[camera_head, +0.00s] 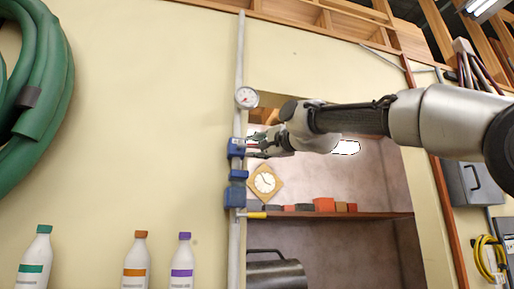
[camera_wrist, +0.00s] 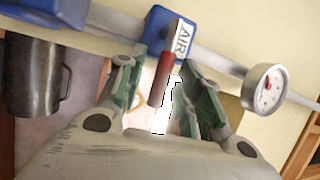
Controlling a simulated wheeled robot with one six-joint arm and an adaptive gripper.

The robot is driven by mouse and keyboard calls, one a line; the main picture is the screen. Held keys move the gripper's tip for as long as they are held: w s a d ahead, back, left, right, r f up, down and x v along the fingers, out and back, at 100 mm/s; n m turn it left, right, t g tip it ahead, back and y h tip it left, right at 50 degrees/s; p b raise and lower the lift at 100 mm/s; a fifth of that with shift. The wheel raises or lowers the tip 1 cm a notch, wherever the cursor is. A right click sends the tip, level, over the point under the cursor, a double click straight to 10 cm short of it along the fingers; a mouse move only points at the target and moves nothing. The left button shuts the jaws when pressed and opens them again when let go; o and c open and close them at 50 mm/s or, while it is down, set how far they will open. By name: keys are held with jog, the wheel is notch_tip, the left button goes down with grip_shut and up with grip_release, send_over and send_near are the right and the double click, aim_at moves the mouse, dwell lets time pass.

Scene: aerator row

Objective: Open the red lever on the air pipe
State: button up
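The red lever (camera_wrist: 161,80) is in the wrist view, on a blue valve block (camera_wrist: 162,22) with a white "AIR" label (camera_wrist: 182,38). My gripper (camera_wrist: 164,62) is open, with one green-padded finger on each side of the lever. Gaps show beside the lever, so it does not look clamped. In the head view, my gripper (camera_head: 254,145) reaches from the right to the upper blue valve (camera_head: 236,147) on the upright grey pipe (camera_head: 239,60). The lever is mostly hidden there by the fingers.
A round gauge (camera_head: 247,97) sits on the pipe above the valve and shows in the wrist view (camera_wrist: 265,88). Lower down is a blue valve (camera_head: 235,195) and a yellow lever (camera_head: 254,215). A shelf (camera_head: 340,215) with a clock (camera_head: 264,183) is behind. A green hose (camera_head: 50,75) hangs left.

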grip_shut()
jog(key=shift+r, duration=0.1)
dwell(0.3)
jog(key=n, duration=0.1)
jog(key=r+n+g, duration=0.1)
jog(key=n, duration=0.1)
jog(key=shift+a+r+g, duration=0.2)
jog(key=shift+g, duration=0.1)
jog(key=shift+a+r+n+g+h, duration=0.1)
jog(key=shift+r+n+g+h, duration=0.15)
jog(key=shift+n, duration=0.4)
jog(key=shift+a+r+n+g+h, duration=0.15)
jog(key=shift+r+n+h, duration=0.1)
jog(key=shift+n, duration=0.4)
jog(key=shift+s, duration=0.1)
grip_release()
jog(key=shift+d, duration=0.1)
